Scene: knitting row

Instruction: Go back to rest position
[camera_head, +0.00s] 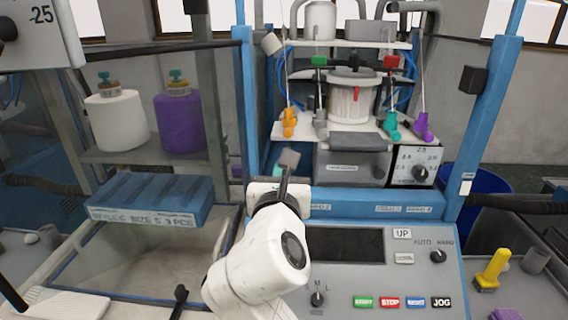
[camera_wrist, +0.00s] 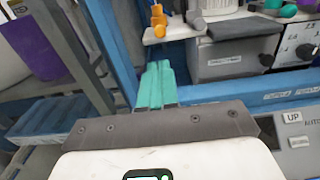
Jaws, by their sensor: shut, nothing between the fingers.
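My gripper (camera_head: 286,166) is in the middle of the head view, at the end of my white arm. It is raised in front of the blue machine frame, left of the control panel (camera_head: 345,245). In the wrist view, the teal fingers of my gripper (camera_wrist: 156,70) lie side by side, shut, with nothing seen between them. Beyond the fingers stands the blue frame, with the grey machine box (camera_wrist: 235,58) to the right. I cannot tell whether the fingertips touch the frame.
A white cone (camera_head: 116,120) and a purple cone (camera_head: 180,122) stand on a shelf to the left, above a blue box (camera_head: 150,200). The knitting head (camera_head: 350,100) is at the back.

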